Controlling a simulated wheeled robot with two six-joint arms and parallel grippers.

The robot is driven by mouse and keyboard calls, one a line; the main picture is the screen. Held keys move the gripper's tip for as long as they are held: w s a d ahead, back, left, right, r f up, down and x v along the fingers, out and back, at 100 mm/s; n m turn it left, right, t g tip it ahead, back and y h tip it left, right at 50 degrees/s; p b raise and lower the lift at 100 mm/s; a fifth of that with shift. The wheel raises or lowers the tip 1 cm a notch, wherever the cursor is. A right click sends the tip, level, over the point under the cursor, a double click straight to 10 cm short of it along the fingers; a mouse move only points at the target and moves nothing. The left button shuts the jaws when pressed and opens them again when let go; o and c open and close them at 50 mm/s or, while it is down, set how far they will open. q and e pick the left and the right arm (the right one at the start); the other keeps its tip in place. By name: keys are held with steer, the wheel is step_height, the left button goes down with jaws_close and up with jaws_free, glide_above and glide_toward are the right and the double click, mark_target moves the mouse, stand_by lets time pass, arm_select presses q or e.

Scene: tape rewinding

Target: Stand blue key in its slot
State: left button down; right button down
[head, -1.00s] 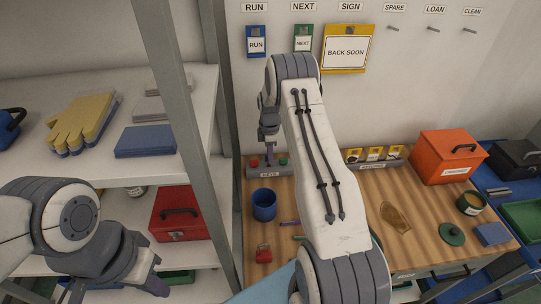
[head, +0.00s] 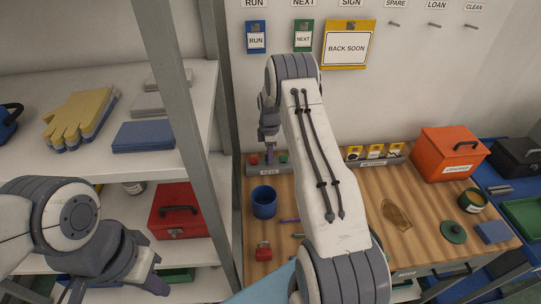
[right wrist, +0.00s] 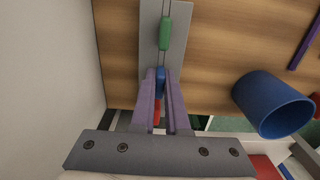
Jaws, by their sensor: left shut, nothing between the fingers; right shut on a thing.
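The blue key (right wrist: 160,76) is between the fingers of my right gripper (right wrist: 160,80) in the right wrist view. It is at the grey key rack (right wrist: 176,60), between a green key (right wrist: 165,33) and a red key (right wrist: 156,112). I cannot tell how deep it sits in its slot. In the head view my right gripper (head: 269,155) is at the rack labelled KEYS (head: 284,170), and the fingers hide the blue key. My left gripper (head: 155,279) is shut and empty at the lower left, away from the rack.
A blue cup (head: 264,203) stands in front of the rack and also shows in the right wrist view (right wrist: 275,106). A red padlock-like thing (head: 263,252) lies nearer. An orange box (head: 448,155) stands at the right. A shelf post (head: 185,120) rises left of the bench.

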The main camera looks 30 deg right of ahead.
steer(key=shift+f, duration=0.3)
stand_by(0.5)
steer(key=shift+c, duration=1.8)
jaws_free()
steer(key=shift+r, duration=0.15)
steer(key=shift+r+p, duration=2.25)
steer(key=shift+r, duration=1.65)
steer(key=shift+f, duration=0.1)
